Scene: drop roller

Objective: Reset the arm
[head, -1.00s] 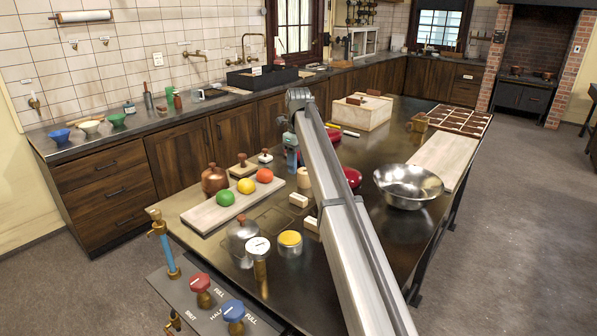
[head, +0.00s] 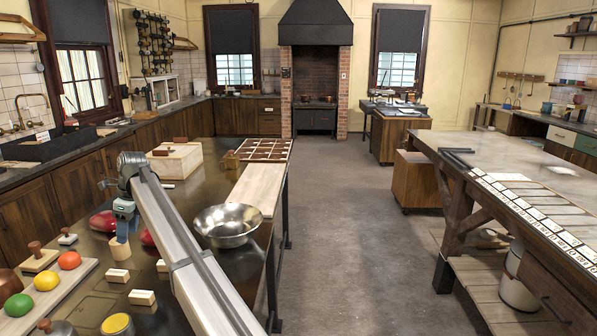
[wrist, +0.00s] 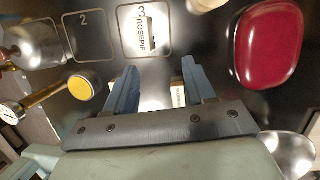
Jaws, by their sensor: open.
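My gripper (head: 122,228) hangs from my arm above the dark worktop (head: 215,272) at the left of the head view. In the wrist view my gripper (wrist: 157,88) shows two blue fingers set wide apart. It is open and nothing is held between them. The worktop lies below, with a marked square reading "3 ROSEHIP" (wrist: 145,30) just beyond the fingers. In the head view the fingertips are small and hard to make out near a pale wooden cylinder (head: 120,248).
A steel bowl (head: 228,232) stands right of my arm. Red dishes (head: 104,221), pale blocks (head: 142,298), a yellow-lidded tin (head: 117,325) and a board (head: 55,292) with coloured balls lie around it. A pale box (head: 176,162) stands behind. The floor (head: 345,240) to the right is clear.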

